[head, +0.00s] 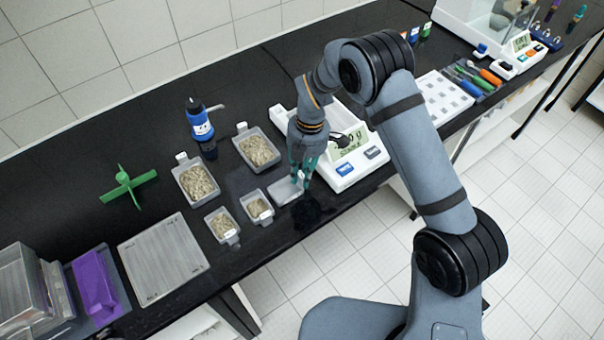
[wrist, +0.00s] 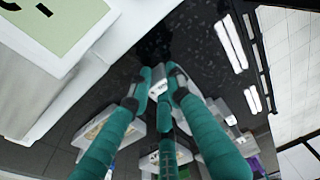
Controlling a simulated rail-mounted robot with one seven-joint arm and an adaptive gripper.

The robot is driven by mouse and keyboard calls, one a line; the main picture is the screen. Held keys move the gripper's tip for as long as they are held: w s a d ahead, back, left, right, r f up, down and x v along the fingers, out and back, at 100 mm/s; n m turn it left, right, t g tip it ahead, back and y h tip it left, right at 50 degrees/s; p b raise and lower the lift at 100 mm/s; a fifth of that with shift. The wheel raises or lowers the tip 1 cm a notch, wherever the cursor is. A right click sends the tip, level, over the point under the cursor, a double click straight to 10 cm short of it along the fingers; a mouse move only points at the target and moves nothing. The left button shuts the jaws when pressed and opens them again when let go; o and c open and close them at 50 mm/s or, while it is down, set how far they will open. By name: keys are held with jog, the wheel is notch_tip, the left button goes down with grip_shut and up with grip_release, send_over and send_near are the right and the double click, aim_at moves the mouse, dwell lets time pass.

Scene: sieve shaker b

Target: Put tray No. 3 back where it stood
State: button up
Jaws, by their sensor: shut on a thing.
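My gripper (head: 301,181), with green fingers, is shut on a small grey tray (head: 284,192) at the front of the black bench, left of the scale. No grain shows in this tray, and its number is not readable. I cannot tell whether it touches the bench. In the wrist view, the green fingers of my gripper (wrist: 164,84) reach in from below and close together. Several other trays with grain stand to the left: a large one (head: 198,184), another large one (head: 257,151), and small ones (head: 222,227) and (head: 257,208).
The white scale (head: 346,171) stands right beside my gripper. The bench's front edge is close to the held tray.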

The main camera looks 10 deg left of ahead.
jog(key=o, duration=0.9)
jog(key=r, duration=0.4)
jog(key=r+b, duration=0.1)
jog(key=r, duration=0.3)
jog(key=w+d+r+b, duration=0.1)
jog(key=r, duration=0.3)
jog(key=shift+w, duration=0.1)
